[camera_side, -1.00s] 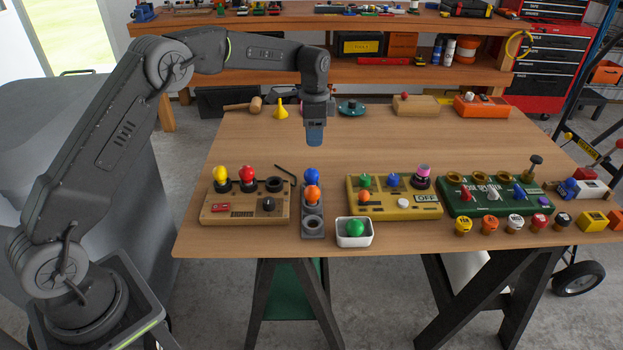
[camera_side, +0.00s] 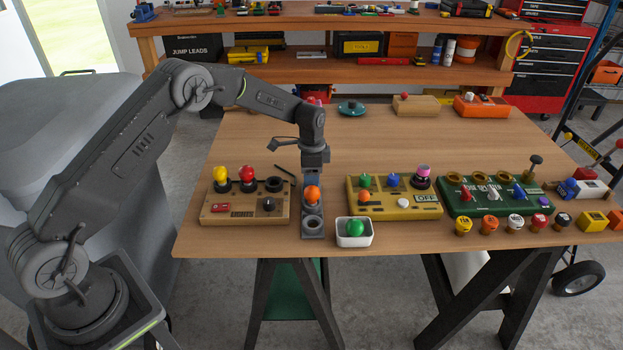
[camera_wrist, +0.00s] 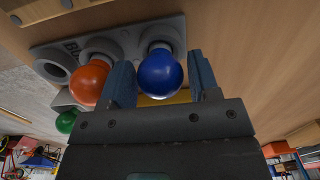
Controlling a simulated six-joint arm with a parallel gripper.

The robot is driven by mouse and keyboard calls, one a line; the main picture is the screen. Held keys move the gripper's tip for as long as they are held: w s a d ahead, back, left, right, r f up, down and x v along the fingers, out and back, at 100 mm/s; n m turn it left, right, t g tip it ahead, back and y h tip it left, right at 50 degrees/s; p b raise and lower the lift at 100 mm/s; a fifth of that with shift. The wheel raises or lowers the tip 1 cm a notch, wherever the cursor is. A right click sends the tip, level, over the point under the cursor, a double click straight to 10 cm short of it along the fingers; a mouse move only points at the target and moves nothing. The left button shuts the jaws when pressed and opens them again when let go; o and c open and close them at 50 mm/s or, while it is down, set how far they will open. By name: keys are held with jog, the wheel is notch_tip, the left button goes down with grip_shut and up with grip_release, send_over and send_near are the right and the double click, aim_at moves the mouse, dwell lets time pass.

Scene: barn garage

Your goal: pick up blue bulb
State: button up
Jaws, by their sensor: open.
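The blue bulb (camera_wrist: 160,74) sits in the end socket of a grey bulb holder (camera_wrist: 72,27). My gripper (camera_side: 312,180) is lowered over the holder; in the side view it hides the blue bulb. In the wrist view my open gripper fingers stand on either side of the blue bulb, with no clear contact. The orange bulb (camera_wrist: 88,82) is in the middle socket, close beside one finger; it also shows in the side view (camera_side: 312,193). The holder's front socket (camera_side: 312,224) is empty.
A wooden box with a yellow bulb (camera_side: 220,173) and a red bulb (camera_side: 247,172) stands left of the holder. A yellow panel (camera_side: 405,210) stands right. A white dish (camera_side: 354,241) with a green bulb (camera_side: 355,228) is at front right.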

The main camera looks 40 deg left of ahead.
jog(key=shift+f, duration=0.3)
jog(key=shift+c, duration=0.4)
jog(key=c, duration=0.6)
jog(key=shift+r, duration=0.1)
